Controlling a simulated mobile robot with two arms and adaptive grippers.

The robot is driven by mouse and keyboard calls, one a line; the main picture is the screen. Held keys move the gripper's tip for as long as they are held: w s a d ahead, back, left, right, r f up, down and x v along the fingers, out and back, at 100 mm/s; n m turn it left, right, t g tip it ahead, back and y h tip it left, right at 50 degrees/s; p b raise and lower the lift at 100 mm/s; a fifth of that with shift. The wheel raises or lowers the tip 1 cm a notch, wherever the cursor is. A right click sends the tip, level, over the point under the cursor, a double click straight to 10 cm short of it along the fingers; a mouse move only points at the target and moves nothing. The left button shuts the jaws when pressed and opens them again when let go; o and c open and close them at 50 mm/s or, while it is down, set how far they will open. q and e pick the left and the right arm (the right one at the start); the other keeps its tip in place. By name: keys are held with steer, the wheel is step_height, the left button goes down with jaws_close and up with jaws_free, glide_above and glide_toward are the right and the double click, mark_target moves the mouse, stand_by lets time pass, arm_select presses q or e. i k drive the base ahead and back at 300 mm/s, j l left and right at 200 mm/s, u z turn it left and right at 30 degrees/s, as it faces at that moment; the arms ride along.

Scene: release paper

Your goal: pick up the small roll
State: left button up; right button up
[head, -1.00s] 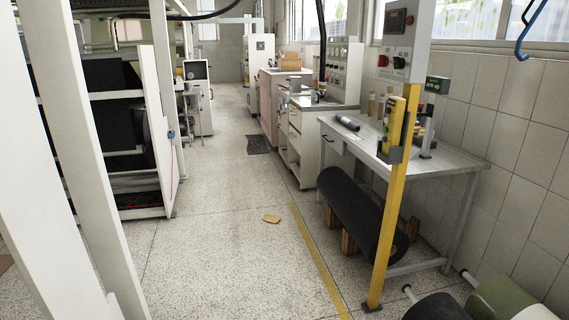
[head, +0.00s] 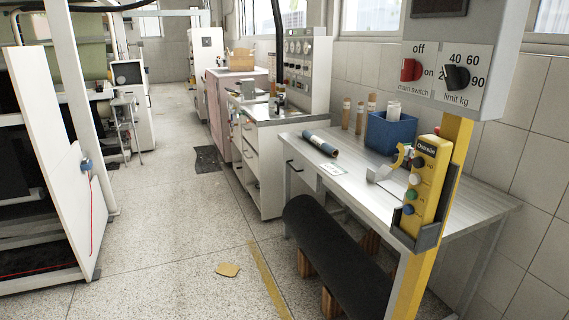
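A small dark blue-green roll (head: 321,143) lies on its side on the grey metal table (head: 346,186), near the table's far left part. Its near end looks orange-brown. More upright rolls, brown (head: 359,117) and white (head: 393,110), stand at the back, the white ones in a blue bin. Neither of my grippers is in the head view.
A yellow post with a control pendant (head: 425,187) and a switch box (head: 458,68) stands in front of the table's right part. A large black roll (head: 334,257) lies on wooden blocks below the table.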

mark_target(333, 152)
steer(key=i+j+z, duration=0.15)
steer(key=i+z, duration=0.2)
steer(key=i, duration=0.95)
steer(key=i+z, duration=0.1)
steer(key=z, duration=0.4)
